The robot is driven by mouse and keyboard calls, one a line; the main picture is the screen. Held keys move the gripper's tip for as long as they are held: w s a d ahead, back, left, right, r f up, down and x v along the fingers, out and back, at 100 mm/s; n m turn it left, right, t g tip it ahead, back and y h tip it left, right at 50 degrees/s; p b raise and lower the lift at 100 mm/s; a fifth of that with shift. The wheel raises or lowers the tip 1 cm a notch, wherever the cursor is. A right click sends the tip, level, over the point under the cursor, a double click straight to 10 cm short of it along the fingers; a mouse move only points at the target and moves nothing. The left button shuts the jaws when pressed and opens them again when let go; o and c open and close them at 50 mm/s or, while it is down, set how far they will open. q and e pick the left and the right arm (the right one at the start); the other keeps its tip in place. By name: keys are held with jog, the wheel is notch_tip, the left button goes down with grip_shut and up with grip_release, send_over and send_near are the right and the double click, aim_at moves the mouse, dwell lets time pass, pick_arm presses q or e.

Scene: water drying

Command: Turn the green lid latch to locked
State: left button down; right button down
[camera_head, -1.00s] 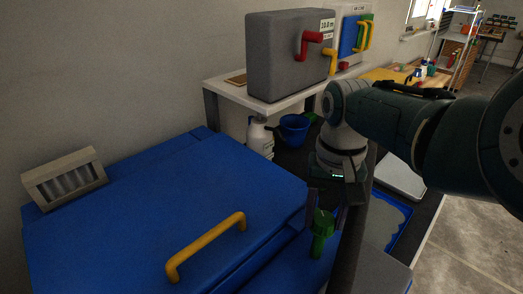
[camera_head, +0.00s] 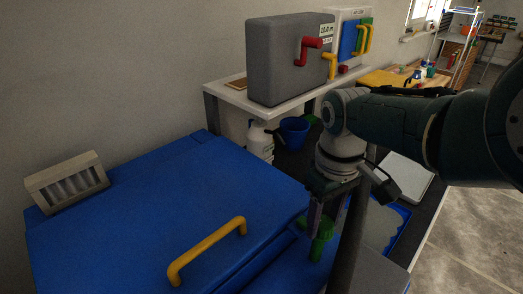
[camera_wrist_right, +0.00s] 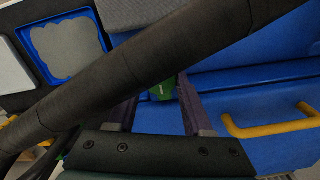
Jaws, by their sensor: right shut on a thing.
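The green lid latch (camera_head: 320,243) sits at the front right edge of the blue lid (camera_head: 130,215), which is closed and has a yellow handle (camera_head: 207,250). My right gripper (camera_head: 321,218) reaches down to the latch from above and is shut on it. In the right wrist view the latch (camera_wrist_right: 163,89) shows between the two fingers of the gripper (camera_wrist_right: 162,108), and its upper part is hidden by a dark bar. The latch's exact angle is hard to read. My left gripper is not in view.
A dark bar (camera_wrist_right: 130,75) crosses close in front of the right wrist camera. Behind the lid, a shelf (camera_head: 270,108) carries a grey box (camera_head: 285,60) with a red handle. A white bottle (camera_head: 260,140) and a blue bucket (camera_head: 294,130) stand below it.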

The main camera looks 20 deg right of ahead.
dwell(0.5)
jog(key=shift+c, duration=1.5)
grip_release()
notch_tip(320, 180, up, 8)
jog(key=p, duration=0.6)
jog(key=shift+r, duration=0.95)
